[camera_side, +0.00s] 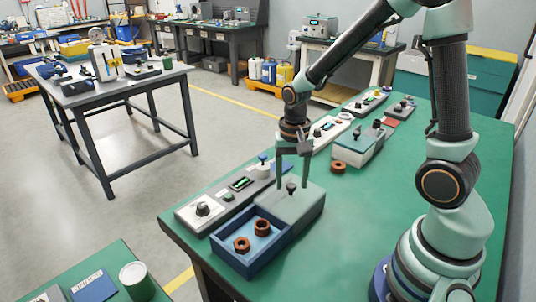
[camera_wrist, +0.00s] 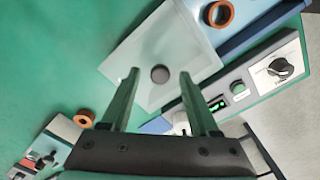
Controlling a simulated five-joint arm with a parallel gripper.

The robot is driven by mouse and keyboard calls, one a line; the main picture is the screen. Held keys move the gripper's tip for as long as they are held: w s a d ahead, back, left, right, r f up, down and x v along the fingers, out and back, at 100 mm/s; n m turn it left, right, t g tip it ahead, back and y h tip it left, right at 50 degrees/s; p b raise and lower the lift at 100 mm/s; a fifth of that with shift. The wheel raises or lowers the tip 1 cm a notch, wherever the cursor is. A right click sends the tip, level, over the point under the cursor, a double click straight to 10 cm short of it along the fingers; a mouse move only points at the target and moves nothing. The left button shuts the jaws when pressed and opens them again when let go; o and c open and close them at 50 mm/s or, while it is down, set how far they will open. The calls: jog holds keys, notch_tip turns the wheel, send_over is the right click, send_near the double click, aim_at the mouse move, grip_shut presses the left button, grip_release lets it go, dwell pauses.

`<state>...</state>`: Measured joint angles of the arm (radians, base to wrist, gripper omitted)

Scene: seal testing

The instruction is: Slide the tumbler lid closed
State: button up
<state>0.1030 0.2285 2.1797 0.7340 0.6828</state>
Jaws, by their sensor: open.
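The blue tumbler box (camera_side: 235,262) stands at the near left edge of the green table. Its pale grey lid (camera_side: 306,203) covers the right part, leaving the left part open. Two copper-brown rings (camera_side: 242,244) lie in the open part; one ring (camera_wrist: 219,13) also shows in the wrist view. A dark round knob (camera_side: 291,188) stands on the lid. My gripper (camera_side: 292,184) is open above the lid, pointing down. In the wrist view the knob (camera_wrist: 160,74) appears between my fingertips (camera_wrist: 158,75), with a gap on each side. Exact finger height is hard to tell.
A grey control panel (camera_side: 224,197) with a dial and green display runs along the box's far side. A loose ring (camera_side: 338,167) lies near a second pale-topped box (camera_side: 357,145). The table right of the lid is clear.

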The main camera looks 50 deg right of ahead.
jog(key=shift+f, duration=0.25)
grip_shut()
jog(key=shift+r, duration=0.1)
dwell(1.2)
